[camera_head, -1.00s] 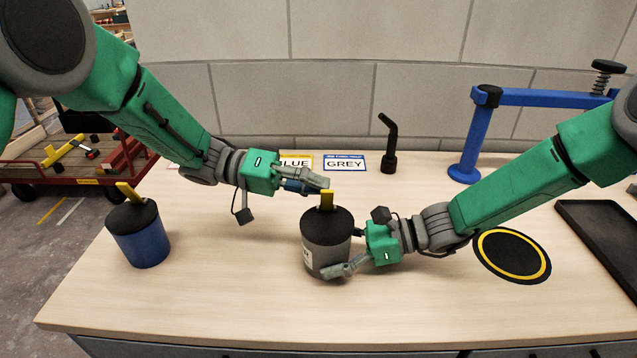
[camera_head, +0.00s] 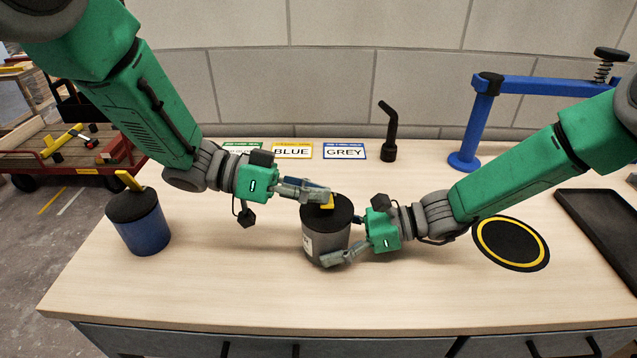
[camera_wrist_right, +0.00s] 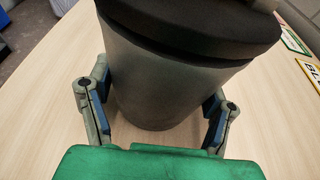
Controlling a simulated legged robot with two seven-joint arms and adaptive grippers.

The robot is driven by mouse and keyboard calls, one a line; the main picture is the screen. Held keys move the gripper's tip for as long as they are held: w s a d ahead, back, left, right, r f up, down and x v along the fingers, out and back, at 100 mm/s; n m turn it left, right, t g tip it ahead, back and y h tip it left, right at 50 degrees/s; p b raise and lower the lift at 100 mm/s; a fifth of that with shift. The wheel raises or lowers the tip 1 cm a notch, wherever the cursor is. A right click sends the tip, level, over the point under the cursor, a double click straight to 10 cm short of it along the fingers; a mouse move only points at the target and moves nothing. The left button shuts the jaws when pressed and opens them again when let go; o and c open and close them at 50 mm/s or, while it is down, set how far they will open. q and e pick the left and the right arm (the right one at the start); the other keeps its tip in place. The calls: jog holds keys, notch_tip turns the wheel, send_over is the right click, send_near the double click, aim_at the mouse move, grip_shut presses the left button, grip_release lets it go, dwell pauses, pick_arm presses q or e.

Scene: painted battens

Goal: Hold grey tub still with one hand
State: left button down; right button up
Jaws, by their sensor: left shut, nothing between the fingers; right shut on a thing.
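The grey tub (camera_head: 318,242) stands upright on the table, with a black lid (camera_head: 336,217) and a yellow tab (camera_head: 329,203) on top. My right gripper (camera_head: 343,241) is shut on the tub's body from the right side. In the right wrist view its fingers (camera_wrist_right: 157,100) lie on both sides of the tub (camera_wrist_right: 155,85). My left gripper (camera_head: 322,194) is shut and empty, with its fingertips at the yellow tab. They partly cover the tab, and I cannot tell whether they touch it.
A blue tub (camera_head: 143,233) with a black lid and yellow tab stands at the left. BLUE (camera_head: 291,151) and GREY (camera_head: 344,151) cards lie at the back. A black and yellow round mat (camera_head: 511,244), a dark tray (camera_head: 600,225) and a blue stand (camera_head: 478,130) are right. The table front is clear.

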pick_arm(q)
jog(key=shift+s+f+m+t, duration=0.3)
jog(key=shift+s+f+m, duration=0.1)
jog(key=shift+m, duration=0.5)
jog(key=shift+w, duration=0.1)
jog(key=shift+r, duration=0.45)
notch_tip(320, 180, up, 3)
jog(key=shift+w+r, duration=0.1)
pick_arm(e)
jog(key=shift+a, duration=0.1)
pick_arm(q)
jog(key=v, duration=1)
jog(key=shift+s, duration=0.25)
pick_arm(e)
jog(key=o, duration=1)
jog(key=shift+c, duration=0.2)
